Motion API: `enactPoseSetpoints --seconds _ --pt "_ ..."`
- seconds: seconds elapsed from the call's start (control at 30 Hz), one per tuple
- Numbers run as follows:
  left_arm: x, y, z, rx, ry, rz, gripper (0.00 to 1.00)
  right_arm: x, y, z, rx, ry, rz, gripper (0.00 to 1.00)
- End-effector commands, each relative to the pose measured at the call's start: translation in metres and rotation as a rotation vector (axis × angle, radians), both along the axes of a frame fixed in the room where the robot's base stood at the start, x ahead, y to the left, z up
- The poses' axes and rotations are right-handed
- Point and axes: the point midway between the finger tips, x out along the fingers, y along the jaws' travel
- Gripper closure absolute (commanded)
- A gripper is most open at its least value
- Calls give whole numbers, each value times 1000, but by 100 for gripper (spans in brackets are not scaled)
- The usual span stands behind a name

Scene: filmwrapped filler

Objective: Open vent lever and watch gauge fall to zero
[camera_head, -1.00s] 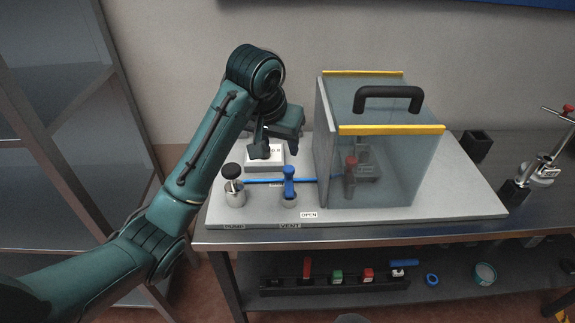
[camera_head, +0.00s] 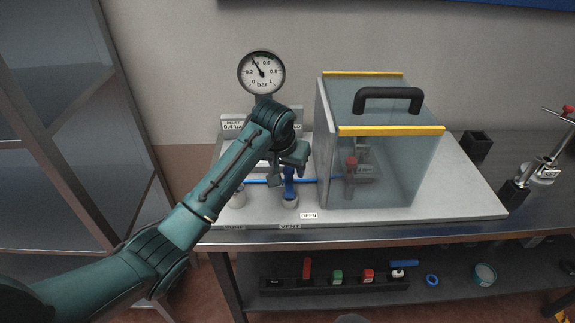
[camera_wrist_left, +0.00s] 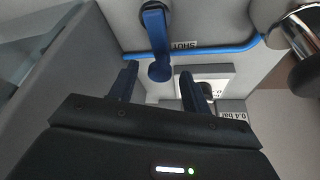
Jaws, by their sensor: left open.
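The blue vent lever (camera_head: 289,185) stands on its silver valve body, above the VENT label (camera_head: 290,226) at the board's front edge. My left gripper (camera_head: 283,178) is open just above and behind it. In the left wrist view the lever (camera_wrist_left: 156,38) reaches toward the gap between my open fingers (camera_wrist_left: 158,75); no grip on it shows. A SHUT label (camera_wrist_left: 184,44) lies beside the lever. The round gauge (camera_head: 261,72) is visible, its needle pointing up and left near 0.4 bar. My right gripper is not in view.
A clear box (camera_head: 390,170) with yellow edges and a black handle (camera_head: 388,93) stands close to the lever's right, around a red-topped valve (camera_head: 351,163). An OPEN label (camera_head: 308,215) lies at the board's front. A blue pipe (camera_head: 255,181) runs left of the lever.

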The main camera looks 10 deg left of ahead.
Motion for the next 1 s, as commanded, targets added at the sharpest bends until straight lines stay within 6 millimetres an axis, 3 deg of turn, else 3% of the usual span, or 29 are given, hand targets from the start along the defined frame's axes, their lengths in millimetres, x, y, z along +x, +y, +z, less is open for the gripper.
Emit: enactPoseSetpoints --seconds 0.27,0.8,1.0 --pt "0 0 -2 0 0 -1 52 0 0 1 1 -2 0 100" --pt "0 0 -1 0 0 -1 95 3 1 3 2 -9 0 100" --pt "1 -1 -1 0 0 -12 96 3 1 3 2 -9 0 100"
